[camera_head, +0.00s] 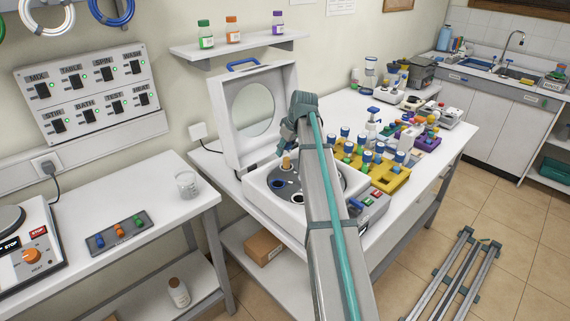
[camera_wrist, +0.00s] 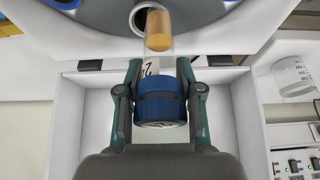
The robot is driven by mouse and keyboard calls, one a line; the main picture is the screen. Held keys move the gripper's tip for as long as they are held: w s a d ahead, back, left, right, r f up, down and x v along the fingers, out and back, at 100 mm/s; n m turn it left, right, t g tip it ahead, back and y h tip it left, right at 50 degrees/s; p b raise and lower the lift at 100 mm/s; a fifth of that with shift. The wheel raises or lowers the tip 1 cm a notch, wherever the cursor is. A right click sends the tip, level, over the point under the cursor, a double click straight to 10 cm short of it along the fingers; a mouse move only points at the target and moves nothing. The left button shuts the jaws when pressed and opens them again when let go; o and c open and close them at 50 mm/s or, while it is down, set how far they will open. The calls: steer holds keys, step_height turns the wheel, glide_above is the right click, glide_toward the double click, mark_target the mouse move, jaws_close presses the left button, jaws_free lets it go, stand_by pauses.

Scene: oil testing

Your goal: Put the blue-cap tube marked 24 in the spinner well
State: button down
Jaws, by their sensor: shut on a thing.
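My gripper (camera_wrist: 160,88) is shut on the blue cap of a tube (camera_wrist: 160,105) in the wrist view. Part of the tube's label shows a 2; the rest of the mark is hidden. The tube's amber lower end (camera_wrist: 158,28) overlaps a dark round well (camera_wrist: 140,16) in the spinner's grey rotor; I cannot tell whether it has entered. In the head view the amber end (camera_head: 286,163) shows over the spinner (camera_head: 257,201), whose lid (camera_head: 286,78) stands open. My arm hides part of the rotor and most of my gripper. A blue-rimmed well (camera_head: 278,184) shows in the rotor.
A yellow rack (camera_head: 393,183) with several blue-capped tubes stands to the right, with a purple rack (camera_head: 428,144) behind it. A glass beaker (camera_head: 187,184) stands on the left bench. The open lid rises close behind my gripper.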

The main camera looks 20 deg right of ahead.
mark_target(285, 157)
steer(key=shift+w+d+f+b, duration=0.15)
steer(key=shift+w+f+b, duration=0.2)
steer(key=shift+f, duration=0.15)
steer(key=shift+w+d+f+b, duration=0.1)
steer(key=shift+w+f+b, duration=0.15)
steer(key=shift+f+b, duration=0.55)
steer(key=shift+w+d+f+b, duration=0.1)
steer(key=shift+w+f+b, duration=0.15)
steer(key=shift+f, duration=1)
steer(key=shift+s+f, duration=0.1)
steer(key=shift+f, duration=0.05)
steer(key=c, duration=0.7)
jaws_free()
steer(key=shift+c, duration=0.2)
steer(key=b+v, duration=0.1)
steer(key=v, duration=1.1)
steer(key=shift+b, duration=0.4)
